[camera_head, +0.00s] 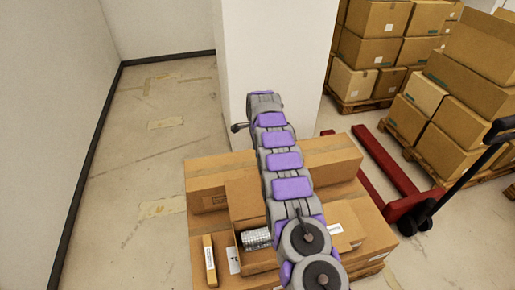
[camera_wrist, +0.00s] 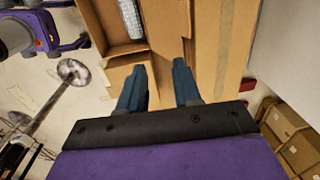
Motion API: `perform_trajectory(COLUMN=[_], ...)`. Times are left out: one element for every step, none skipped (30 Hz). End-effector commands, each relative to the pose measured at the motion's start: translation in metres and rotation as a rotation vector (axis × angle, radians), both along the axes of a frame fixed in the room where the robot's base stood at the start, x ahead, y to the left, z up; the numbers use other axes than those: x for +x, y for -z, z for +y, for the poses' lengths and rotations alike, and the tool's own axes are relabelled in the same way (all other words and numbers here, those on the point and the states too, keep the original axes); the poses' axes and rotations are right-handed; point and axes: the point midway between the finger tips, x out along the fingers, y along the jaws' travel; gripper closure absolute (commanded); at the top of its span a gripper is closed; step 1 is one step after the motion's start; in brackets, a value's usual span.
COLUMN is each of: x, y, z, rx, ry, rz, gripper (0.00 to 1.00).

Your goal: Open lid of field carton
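A brown open carton (camera_head: 252,262) stands among other cartons in the head view, partly hidden by my arm. A raised cardboard panel (camera_head: 243,197) shows at its far side. A silver, bubbly-looking item (camera_head: 257,239) lies inside. In the wrist view, the silver item (camera_wrist: 130,18) shows at the top within cardboard walls, with a cardboard flap (camera_wrist: 119,72) below it. My gripper (camera_wrist: 160,66) is open, its two blue fingers apart over the cardboard. I see nothing held between them. Whether a finger touches cardboard is unclear. The fingers cannot be made out in the head view.
A long closed carton (camera_head: 325,150) lies behind the open one. A small yellow-brown box (camera_head: 210,262) stands at the left. A white pillar (camera_head: 285,50) rises behind. A red pallet jack (camera_head: 385,175) and stacked cartons (camera_head: 375,55) stand right. The floor (camera_head: 130,200) at left is clear.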

Motion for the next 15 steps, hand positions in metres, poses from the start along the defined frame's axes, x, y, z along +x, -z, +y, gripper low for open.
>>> perform_trajectory(x=[0.0, 0.0, 0.0, 0.0, 0.0, 0.0, 0.0, 0.0, -0.001, -0.001, -0.001, -0.002, -0.002, -0.001, -0.002], y=[0.0, 0.001, 0.001, 0.0, 0.0, -0.002, -0.004, -0.006, -0.01, -0.014, -0.019, -0.026, -0.032, -0.039, -0.048], z=[0.0, 0.0, 0.0, 0.0, 0.0, 0.0, 0.0, 0.0, 0.0, 0.0, 0.0, 0.0, 0.0, 0.0, 0.0], rx=[0.0, 0.0, 0.0, 0.0, 0.0, 0.0, 0.0, 0.0, 0.0, 0.0, 0.0, 0.0, 0.001, 0.001, 0.001], ry=[0.0, 0.0, 0.0, 0.0, 0.0, 0.0, 0.0, 0.0, 0.0, 0.0, 0.0, 0.0, 0.0, 0.0, 0.0], rz=[0.0, 0.001, 0.001, 0.001, 0.001, 0.001, 0.001, 0.001, 0.001, 0.001, 0.0, -0.001, -0.002, -0.003, -0.004], gripper=[0.67, 0.67, 0.67, 0.67, 0.67, 0.67, 0.67, 0.67, 0.67, 0.67, 0.67, 0.67, 0.67, 0.67, 0.67])
